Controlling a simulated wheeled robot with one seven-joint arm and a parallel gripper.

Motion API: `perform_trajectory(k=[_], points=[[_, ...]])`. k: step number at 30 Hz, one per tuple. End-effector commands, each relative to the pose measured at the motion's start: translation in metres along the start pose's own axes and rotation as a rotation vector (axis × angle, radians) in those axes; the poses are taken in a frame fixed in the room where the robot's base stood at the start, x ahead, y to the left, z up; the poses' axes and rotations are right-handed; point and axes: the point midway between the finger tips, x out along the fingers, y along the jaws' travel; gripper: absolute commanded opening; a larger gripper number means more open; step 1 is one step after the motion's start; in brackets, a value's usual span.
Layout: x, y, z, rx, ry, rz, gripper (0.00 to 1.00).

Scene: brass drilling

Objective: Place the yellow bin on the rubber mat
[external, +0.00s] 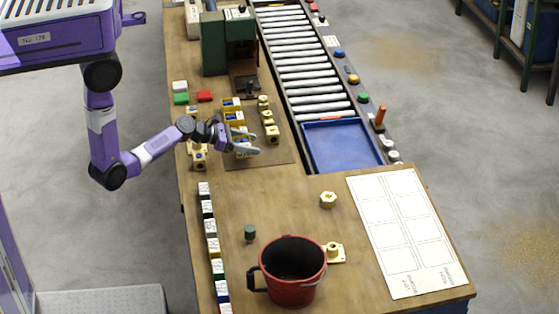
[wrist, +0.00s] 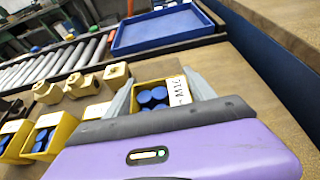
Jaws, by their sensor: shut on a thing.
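My gripper (external: 252,143) is shut on a yellow bin (wrist: 150,84), with one grey finger on each side of it. The bin holds blue round-topped pieces and has a white label (wrist: 179,91) that seems to read M12. In the external view the held bin (external: 243,152) is partly hidden by the fingers, at the front end of a row of yellow bins (external: 231,104). The dark brown rubber mat (external: 275,156) lies flat under this spot. I cannot tell whether the bin touches the mat or hangs just above it.
Several brass parts (external: 270,133) stand right of the bins, and more yellow bins (wrist: 45,138) are at left in the wrist view. A blue tray (external: 342,147) ends the roller conveyor (external: 300,62). A red bucket (external: 292,285) stands at the front. Bench between is mostly clear.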

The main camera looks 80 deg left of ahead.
Motion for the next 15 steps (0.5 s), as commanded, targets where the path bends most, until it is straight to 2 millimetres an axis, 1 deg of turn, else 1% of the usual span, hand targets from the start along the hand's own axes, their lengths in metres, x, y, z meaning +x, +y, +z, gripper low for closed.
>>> perform_trajectory(k=[1,3,6,15], points=[[0.004,0.0,-0.009,-0.003,0.002,0.0,0.2],[0.007,0.0,-0.018,-0.004,0.001,0.0,0.2],[0.01,0.0,-0.025,-0.003,0.001,0.0,0.2],[0.011,0.0,-0.026,-0.001,0.0,0.001,0.2]])
